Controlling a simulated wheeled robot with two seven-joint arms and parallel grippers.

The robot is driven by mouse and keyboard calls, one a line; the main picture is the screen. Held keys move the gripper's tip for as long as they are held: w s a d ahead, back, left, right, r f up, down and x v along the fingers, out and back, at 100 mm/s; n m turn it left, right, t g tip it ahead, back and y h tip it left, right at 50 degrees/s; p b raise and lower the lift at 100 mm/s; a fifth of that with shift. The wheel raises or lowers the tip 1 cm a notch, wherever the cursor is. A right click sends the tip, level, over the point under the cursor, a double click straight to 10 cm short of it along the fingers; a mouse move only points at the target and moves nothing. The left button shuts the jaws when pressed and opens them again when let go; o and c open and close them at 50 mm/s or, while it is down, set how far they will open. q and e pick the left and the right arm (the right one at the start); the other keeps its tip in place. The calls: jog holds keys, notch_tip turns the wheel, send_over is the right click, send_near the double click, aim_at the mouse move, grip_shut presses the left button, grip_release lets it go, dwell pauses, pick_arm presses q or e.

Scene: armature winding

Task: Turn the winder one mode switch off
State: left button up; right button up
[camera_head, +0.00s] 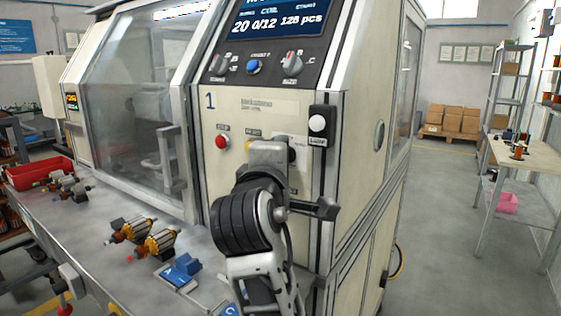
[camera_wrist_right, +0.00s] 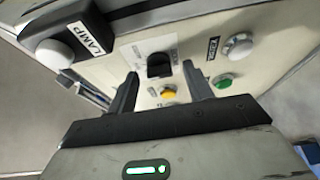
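The winder one (camera_head: 260,110) is a cream machine marked with a 1. Its mode switch (camera_wrist_right: 160,64) is a black knob on a white plate, seen in the right wrist view; in the head view it is largely hidden behind my right gripper (camera_head: 268,152). In the wrist view my right gripper (camera_wrist_right: 159,76) is open, with one dark finger on each side of the knob. There are gaps between the fingers and the knob, and I cannot tell how far the fingertips are from the panel. My left gripper is not in view.
A lamp box (camera_head: 318,124) with a white lens sits right of the switch. A red button (camera_head: 222,142) is left of my gripper; green (camera_wrist_right: 222,80) and yellow (camera_wrist_right: 168,93) buttons show nearby. Armatures (camera_head: 155,243) and a red tray (camera_head: 38,172) are on the bench.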

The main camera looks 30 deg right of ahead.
pick_arm(q)
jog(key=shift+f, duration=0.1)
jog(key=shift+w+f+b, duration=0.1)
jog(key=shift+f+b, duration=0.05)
jog(key=shift+b, duration=0.55)
pick_arm(e)
jog(key=v, duration=0.7)
jog(key=shift+s+a, duration=0.2)
jog(key=shift+s, duration=0.05)
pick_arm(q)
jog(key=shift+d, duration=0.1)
